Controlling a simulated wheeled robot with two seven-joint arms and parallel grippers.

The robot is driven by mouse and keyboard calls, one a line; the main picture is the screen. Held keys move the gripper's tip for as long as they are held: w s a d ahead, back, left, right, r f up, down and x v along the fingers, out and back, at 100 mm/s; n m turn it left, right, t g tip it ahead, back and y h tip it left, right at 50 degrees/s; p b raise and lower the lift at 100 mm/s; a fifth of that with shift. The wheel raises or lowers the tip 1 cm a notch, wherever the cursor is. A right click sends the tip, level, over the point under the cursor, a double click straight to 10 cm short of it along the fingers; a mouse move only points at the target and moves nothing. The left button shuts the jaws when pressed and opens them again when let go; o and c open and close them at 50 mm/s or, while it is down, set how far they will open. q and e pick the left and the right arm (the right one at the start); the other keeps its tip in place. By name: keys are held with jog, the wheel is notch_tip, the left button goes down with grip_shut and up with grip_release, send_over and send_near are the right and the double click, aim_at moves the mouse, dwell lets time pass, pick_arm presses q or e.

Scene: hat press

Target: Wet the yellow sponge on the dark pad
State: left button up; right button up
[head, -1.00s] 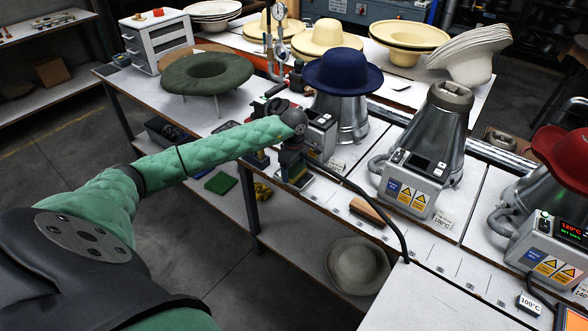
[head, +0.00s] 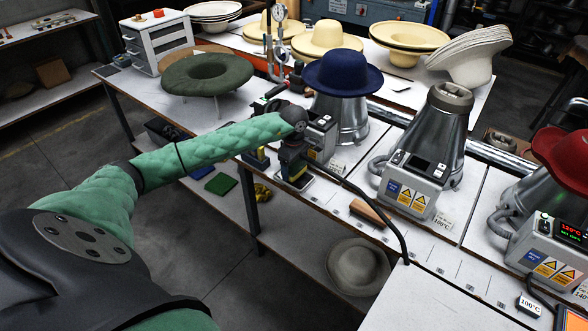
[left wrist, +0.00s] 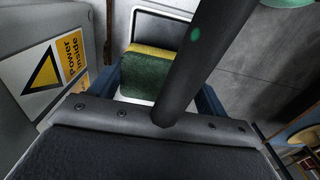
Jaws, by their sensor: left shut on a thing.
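My left gripper (head: 293,172) is over the front edge of the bench, beside the grey control box under the navy hat. In the left wrist view it is shut on the yellow sponge (left wrist: 148,50), which has a dark green face and a yellow strip along its far edge. A pale-rimmed tray with a dark pad (left wrist: 165,28) lies just beyond and below the sponge. In the head view the tray's pale rim (head: 308,186) shows under the gripper. A dark bar hides part of the sponge and pad, and I cannot tell whether they touch. My right gripper is not in view.
A wooden-backed brush (head: 369,211) lies on the bench to the right, near a black curved hose (head: 385,215). The hat press with the navy hat (head: 343,72) stands close behind my gripper.

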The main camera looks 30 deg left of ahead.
aim_at(294, 166)
pick_arm(q)
jog(key=shift+r+p, duration=0.35)
jog(key=shift+r, duration=2.35)
